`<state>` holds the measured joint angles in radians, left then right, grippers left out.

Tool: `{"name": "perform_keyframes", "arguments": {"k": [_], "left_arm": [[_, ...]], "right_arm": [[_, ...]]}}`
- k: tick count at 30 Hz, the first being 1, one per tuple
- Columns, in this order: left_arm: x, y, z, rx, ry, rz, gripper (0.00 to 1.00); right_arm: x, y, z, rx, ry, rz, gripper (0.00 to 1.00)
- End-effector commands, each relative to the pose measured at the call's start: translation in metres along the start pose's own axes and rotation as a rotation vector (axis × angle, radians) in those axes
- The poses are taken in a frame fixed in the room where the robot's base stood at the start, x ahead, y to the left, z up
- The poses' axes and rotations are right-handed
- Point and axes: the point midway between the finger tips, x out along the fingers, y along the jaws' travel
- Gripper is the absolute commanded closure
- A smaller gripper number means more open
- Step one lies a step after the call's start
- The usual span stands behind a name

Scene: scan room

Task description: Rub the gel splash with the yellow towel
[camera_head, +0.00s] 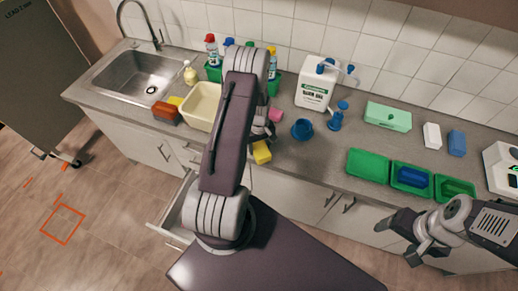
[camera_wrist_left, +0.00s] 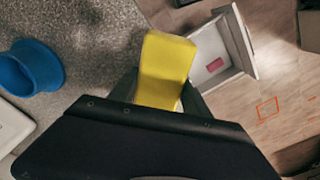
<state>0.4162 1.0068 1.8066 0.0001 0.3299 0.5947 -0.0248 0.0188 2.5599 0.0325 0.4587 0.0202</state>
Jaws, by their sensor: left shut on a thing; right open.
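The yellow towel (camera_head: 262,152) is a small folded-looking piece at the front edge of the counter in the head view. It also shows in the left wrist view (camera_wrist_left: 165,70), between my left fingers. My left gripper (camera_head: 264,137) is shut on it, partly hidden behind my arm in the head view. In the wrist view the towel is over the counter's edge; contact with the counter cannot be told. My right gripper (camera_head: 400,240) is open and empty, in front of the counter at lower right. I cannot make out the gel splash in either view.
A blue cup (camera_head: 302,129) stands right of the left gripper, also in the wrist view (camera_wrist_left: 30,68). Near it are a white jug (camera_head: 314,93) and a cream basin (camera_head: 202,106). Green trays (camera_head: 367,163) lie to the right. A drawer (camera_head: 172,222) stands open below.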

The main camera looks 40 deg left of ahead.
Motion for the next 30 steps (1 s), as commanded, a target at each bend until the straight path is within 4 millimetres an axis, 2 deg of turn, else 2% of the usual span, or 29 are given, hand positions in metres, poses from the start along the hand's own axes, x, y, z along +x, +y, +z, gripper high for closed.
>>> {"name": "perform_keyframes", "arguments": {"k": [3, 15, 30], "left_arm": [[-0.015, 0.001, -0.002, 0.002, 0.002, 0.001, 0.82], [-0.047, 0.002, -0.004, 0.007, 0.001, 0.001, 0.82], [-0.048, 0.002, -0.004, 0.008, 0.001, 0.001, 0.82]], "right_arm": [[-0.012, 0.0, -0.001, 0.0, 0.0, 0.0, 0.24], [-0.035, -0.001, -0.004, 0.0, 0.0, 0.0, 0.24], [-0.034, -0.001, -0.004, 0.0, 0.0, 0.0, 0.24]]}}
